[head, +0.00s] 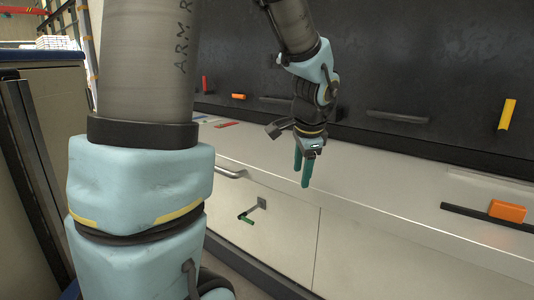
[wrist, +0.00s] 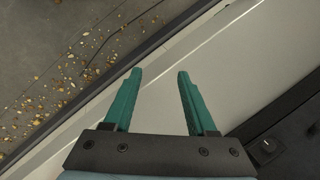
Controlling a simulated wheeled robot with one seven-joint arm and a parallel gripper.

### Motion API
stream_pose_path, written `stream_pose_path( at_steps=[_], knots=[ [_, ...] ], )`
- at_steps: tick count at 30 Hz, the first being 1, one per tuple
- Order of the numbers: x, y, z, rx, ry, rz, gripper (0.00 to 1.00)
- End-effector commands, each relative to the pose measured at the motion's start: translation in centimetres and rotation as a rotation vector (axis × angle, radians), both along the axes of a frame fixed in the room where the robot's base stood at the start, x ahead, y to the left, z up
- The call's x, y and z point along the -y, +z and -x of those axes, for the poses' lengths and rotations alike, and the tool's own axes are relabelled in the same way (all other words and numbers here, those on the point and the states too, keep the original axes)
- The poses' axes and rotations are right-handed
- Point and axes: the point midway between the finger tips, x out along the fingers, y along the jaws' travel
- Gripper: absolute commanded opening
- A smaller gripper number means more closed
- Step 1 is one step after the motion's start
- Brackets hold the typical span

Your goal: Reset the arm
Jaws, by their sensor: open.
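My gripper (head: 303,170) hangs from my arm with its teal fingers pointing down, in front of the white cabinet (head: 375,190). In the wrist view my gripper (wrist: 155,95) is open, with its two fingers apart and nothing between them. Behind the fingers there is the pale cabinet surface (wrist: 150,105). My arm fills the left and upper middle of the head view and hides part of the scene.
A dark panel (head: 420,60) with handles rises behind the cabinet. An orange block (head: 507,211) sits on a dark rail at right. A handle (head: 230,172) and a green-tipped lever (head: 246,218) are on the cabinet front. Debris (wrist: 60,75) litters the floor.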

Motion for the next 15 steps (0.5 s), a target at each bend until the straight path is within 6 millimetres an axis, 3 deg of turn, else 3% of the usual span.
stream_pose_path(
  at_steps=[1,6,15],
  knots=[
    [-3.1,-1.2,0.7,-0.030,0.165,0.056,0.57],
    [-9.1,-3.9,3.2,-0.084,0.601,0.211,0.57],
    [-15.6,-6.7,7.6,-0.114,1.180,0.392,0.57]
  ],
)
